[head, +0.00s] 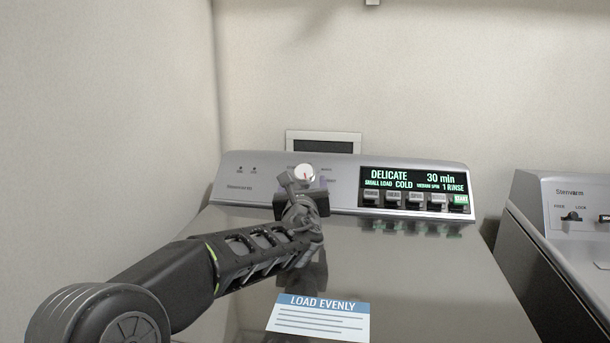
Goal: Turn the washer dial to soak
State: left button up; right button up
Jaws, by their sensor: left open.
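The display (413,180) reads DELICATE, 30 min, SMALL LOAD, COLD, 1 RINSE. My left gripper (297,180) is open at the dial, covering its lower left part. I cannot tell whether its fingers touch the dial. My right gripper is not in view.
Several buttons (394,200) and a green START button (460,201) sit under the display. The washer lid (420,275) is shut, flat and clear apart from a LOAD EVENLY label (318,318). A second machine (575,225) stands at the right. A wall rises on the left.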

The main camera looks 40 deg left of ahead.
aim_at(305, 177)
pick_arm(q)
jog(key=shift+w+a, duration=0.1)
jog(key=p+x, duration=0.1)
jog(key=x, duration=0.6)
jog(key=shift+w+a, duration=0.2)
jog(key=shift+w, duration=0.05)
jog(key=c, duration=1.4)
